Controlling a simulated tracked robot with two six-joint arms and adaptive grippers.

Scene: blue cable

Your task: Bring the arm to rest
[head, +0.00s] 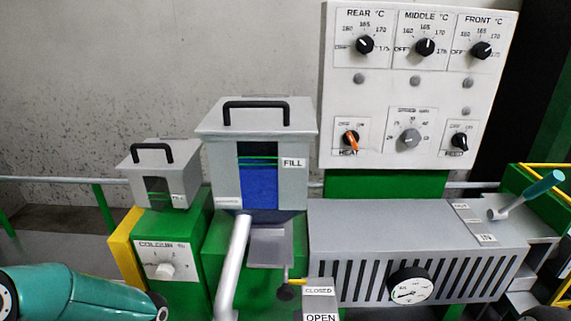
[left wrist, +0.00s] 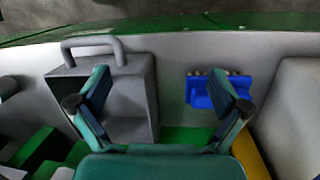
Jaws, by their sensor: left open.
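My left gripper (left wrist: 160,80) shows in the left wrist view, with its two teal fingers spread wide and nothing between them. The left finger overlaps a grey box with a handle (left wrist: 130,85). The right finger partly covers a blue part (left wrist: 200,92). I cannot tell whether the fingers touch either one. In the head view a teal link of my left arm lies at the lower left, and its gripper is out of the picture. My right gripper is in neither view.
A small grey hopper (head: 160,175) sits above the COLOUR dial (head: 165,268). A larger FILL hopper (head: 257,130) stands beside it, with a pale pipe (head: 232,265) in front. A control panel (head: 415,90) and a slotted grey housing (head: 400,225) with a gauge (head: 410,287) are to the right.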

